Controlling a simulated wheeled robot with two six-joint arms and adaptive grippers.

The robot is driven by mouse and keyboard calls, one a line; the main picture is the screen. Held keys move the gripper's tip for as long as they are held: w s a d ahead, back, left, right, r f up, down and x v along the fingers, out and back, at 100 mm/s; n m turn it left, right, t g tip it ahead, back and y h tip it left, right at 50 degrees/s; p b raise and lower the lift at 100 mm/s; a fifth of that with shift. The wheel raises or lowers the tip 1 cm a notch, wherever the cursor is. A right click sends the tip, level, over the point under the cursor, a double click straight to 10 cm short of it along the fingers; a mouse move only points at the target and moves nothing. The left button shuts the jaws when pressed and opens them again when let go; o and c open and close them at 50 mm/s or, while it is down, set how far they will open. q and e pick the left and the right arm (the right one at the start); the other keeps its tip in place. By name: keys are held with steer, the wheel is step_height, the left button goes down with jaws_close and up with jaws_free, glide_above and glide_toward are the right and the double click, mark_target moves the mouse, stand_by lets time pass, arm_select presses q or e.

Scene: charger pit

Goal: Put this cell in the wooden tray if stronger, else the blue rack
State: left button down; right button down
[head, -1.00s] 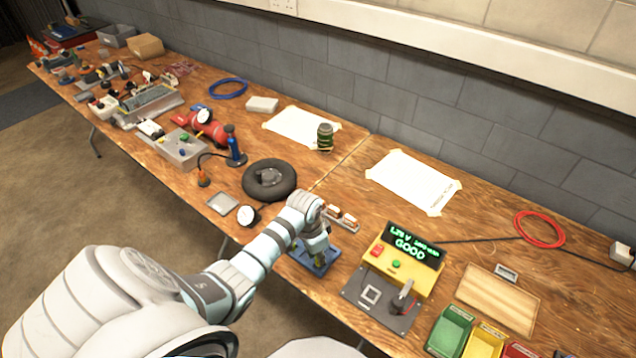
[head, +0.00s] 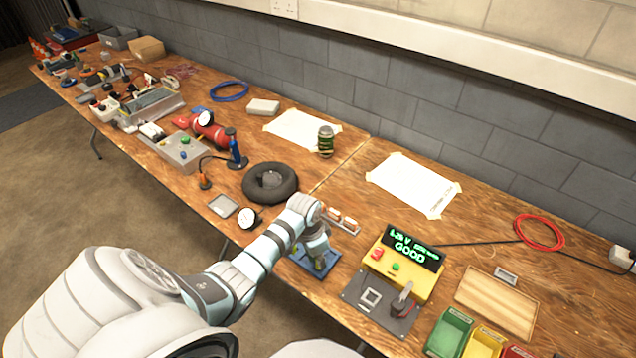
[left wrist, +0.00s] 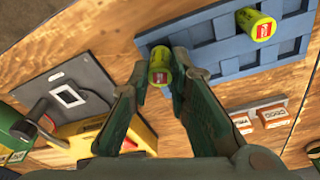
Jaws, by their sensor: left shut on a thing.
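My left gripper (head: 318,264) is over the blue rack (head: 301,257) near the front edge of the bench. In the left wrist view my left gripper (left wrist: 160,82) is shut on a yellow-green cell (left wrist: 160,62) with a red label. The held cell is at the rack's edge; whether it touches the rack I cannot tell. A second similar cell (left wrist: 255,24) stands in the blue rack (left wrist: 200,36). The yellow tester (head: 405,274) shows "GOOD" on its display (head: 410,246); the smaller top line is hard to read. The wooden tray (head: 497,302) lies right of the tester, empty. My right gripper is not in view.
A grey plate with a socket and lever (head: 378,303) lies before the tester. Green (head: 450,330) and yellow (head: 485,343) bins stand at the front right. A holder with orange-and-white blocks (head: 342,222) is behind the rack. A black tyre (head: 270,182) lies to the left.

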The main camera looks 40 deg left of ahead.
arm_select(q)
steer(key=shift+f+b, duration=0.45)
steer(key=shift+f, duration=0.3)
steer(key=shift+f, duration=0.3)
stand_by(0.8)
steer(key=c, duration=1.4)
jaws_free()
